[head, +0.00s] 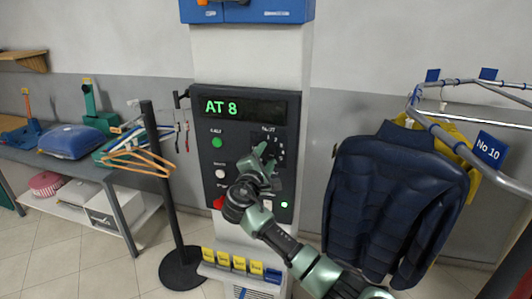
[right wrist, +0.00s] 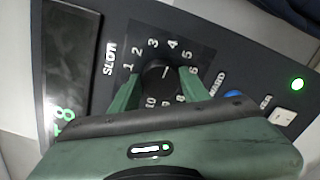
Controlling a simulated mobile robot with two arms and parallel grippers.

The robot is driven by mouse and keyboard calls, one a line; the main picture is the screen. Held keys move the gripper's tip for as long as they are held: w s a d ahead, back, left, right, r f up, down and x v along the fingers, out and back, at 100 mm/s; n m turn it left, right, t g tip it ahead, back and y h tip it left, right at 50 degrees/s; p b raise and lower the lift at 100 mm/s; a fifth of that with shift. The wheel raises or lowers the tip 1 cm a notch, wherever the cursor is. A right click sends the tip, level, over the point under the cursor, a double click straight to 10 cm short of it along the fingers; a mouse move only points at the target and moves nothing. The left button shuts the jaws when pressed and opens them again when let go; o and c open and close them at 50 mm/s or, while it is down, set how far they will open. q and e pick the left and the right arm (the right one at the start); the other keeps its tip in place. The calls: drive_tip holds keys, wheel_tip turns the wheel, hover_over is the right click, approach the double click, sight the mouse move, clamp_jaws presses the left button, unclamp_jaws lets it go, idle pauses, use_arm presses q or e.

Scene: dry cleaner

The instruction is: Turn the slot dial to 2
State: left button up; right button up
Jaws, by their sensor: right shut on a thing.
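The black slot dial (right wrist: 158,80) sits on the dark control panel (head: 236,128), ringed by white numbers. In the right wrist view, my right gripper (right wrist: 160,74) has one green finger on each side of the dial and is shut on it. The dial's short white mark appears to point right, towards the 6; the 2 is at its upper left. The lower numbers are partly hidden by the gripper. In the head view, my right gripper (head: 262,160) covers the dial. The display (head: 244,107) reads "AT 8". My left gripper is not in view.
The panel also has a green button (head: 217,142), a white button (head: 221,173), a red control (head: 218,202) and a blue button (right wrist: 233,95). A black post (head: 163,180) stands left. A rail with a dark jacket (head: 390,200) is at right.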

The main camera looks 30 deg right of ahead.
drive_tip(key=n, duration=0.6)
drive_tip(key=shift+a+n, duration=0.1)
drive_tip(key=shift+n, duration=0.2)
drive_tip(key=n, duration=0.5)
drive_tip(key=shift+f, duration=0.1)
drive_tip(key=shift+n, duration=0.4)
drive_tip(key=o, duration=1.4)
drive_tip(key=shift+c, duration=0.2)
drive_tip(key=shift+a, duration=0.15)
